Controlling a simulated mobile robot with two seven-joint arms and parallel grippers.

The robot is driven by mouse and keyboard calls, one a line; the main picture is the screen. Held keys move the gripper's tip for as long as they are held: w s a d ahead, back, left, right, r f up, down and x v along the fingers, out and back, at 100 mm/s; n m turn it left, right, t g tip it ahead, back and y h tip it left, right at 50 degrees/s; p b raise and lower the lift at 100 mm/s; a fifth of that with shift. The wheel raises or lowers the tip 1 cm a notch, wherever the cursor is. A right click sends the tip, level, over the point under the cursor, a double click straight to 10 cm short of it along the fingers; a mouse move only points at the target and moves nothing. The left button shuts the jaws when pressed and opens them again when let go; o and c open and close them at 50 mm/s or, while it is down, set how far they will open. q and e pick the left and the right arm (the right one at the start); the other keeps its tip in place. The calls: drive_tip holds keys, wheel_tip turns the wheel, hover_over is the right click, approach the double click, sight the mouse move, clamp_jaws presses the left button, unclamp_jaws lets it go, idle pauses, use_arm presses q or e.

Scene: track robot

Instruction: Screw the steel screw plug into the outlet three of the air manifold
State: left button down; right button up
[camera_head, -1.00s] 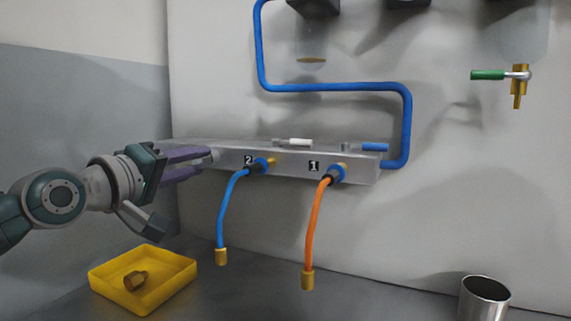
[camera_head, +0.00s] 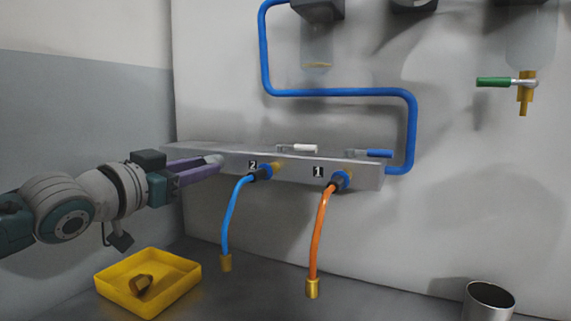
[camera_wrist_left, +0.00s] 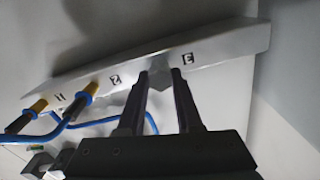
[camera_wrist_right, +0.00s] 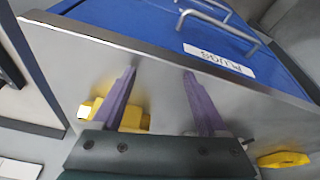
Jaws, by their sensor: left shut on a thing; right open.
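The air manifold (camera_head: 300,172) is a long grey bar on the wall; it also shows in the left wrist view (camera_wrist_left: 215,50), with labels 1, 2 and 3 on its face. My left gripper (camera_head: 212,162) is shut on the steel screw plug, a grey hexagonal piece (camera_wrist_left: 158,74) between its fingertips. The plug sits against the manifold face beside label 3, at outlet three. The outlet's opening is hidden behind it, so thread depth cannot be told. My right gripper (camera_wrist_right: 160,74) is open and empty, above a grey metal surface, outside the head view.
A blue hose (camera_head: 232,215) hangs from outlet 2 and an orange hose (camera_head: 320,232) from outlet 1. A metal cup (camera_head: 489,304) stands right. Near my right gripper is a blue drawer (camera_wrist_right: 180,25) labelled PLUGS.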

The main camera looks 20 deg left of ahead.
drive_tip(key=shift+r, duration=0.1)
use_arm(q)
drive_tip(key=m, duration=0.9)
drive_tip(key=shift+m, duration=0.3)
use_arm(e)
drive_tip(key=shift+f+b, duration=0.3)
drive_tip(key=shift+b, duration=0.05)
use_arm(q)
drive_tip(key=m, duration=1.2)
drive_tip(key=shift+c, duration=2.1)
unclamp_jaws()
drive_tip(key=shift+c, duration=1.3)
